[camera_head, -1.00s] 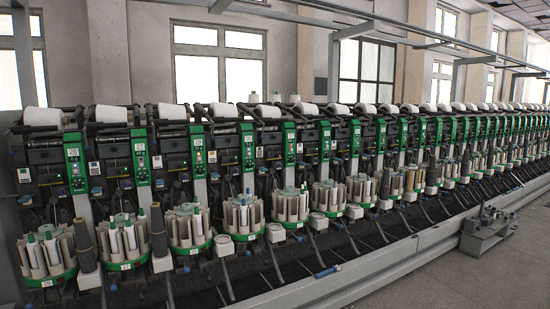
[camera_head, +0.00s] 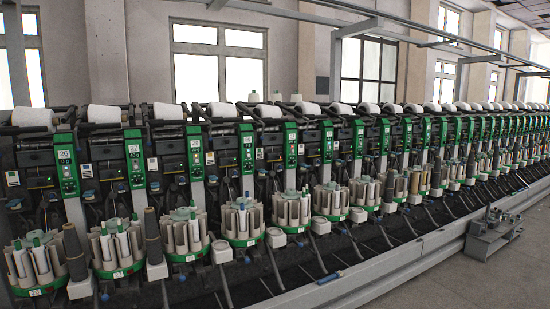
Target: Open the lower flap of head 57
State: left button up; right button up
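The winder's long row of heads runs from the left foreground to the far right. Each head has a green panel with a number plate. The nearest plates, such as the one on the left panel (camera_head: 67,165) and the one beside it (camera_head: 135,160), seem to be in the twenties. I cannot make out a plate reading 57; the far panels are too small to read. I cannot pick out head 57 or its lower flap. Neither of my grippers is in view.
Round magazines with pale tubes, such as this one (camera_head: 242,218), stick out in front of the heads. A low grey rail (camera_head: 350,285) runs along the machine's front. A small metal carriage (camera_head: 494,235) stands at the right. The grey floor (camera_head: 480,285) at lower right is clear.

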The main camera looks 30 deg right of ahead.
aim_at(273, 156)
jog(key=i+l+u, duration=0.1)
jog(key=i+l, duration=0.65)
jog(key=i+l+u, duration=0.15)
jog(key=i+l, duration=0.25)
jog(key=l, duration=0.2)
jog(key=i+l+u, duration=0.1)
jog(key=i+l, duration=0.6)
jog(key=l, duration=0.3)
jog(key=j+u, duration=0.05)
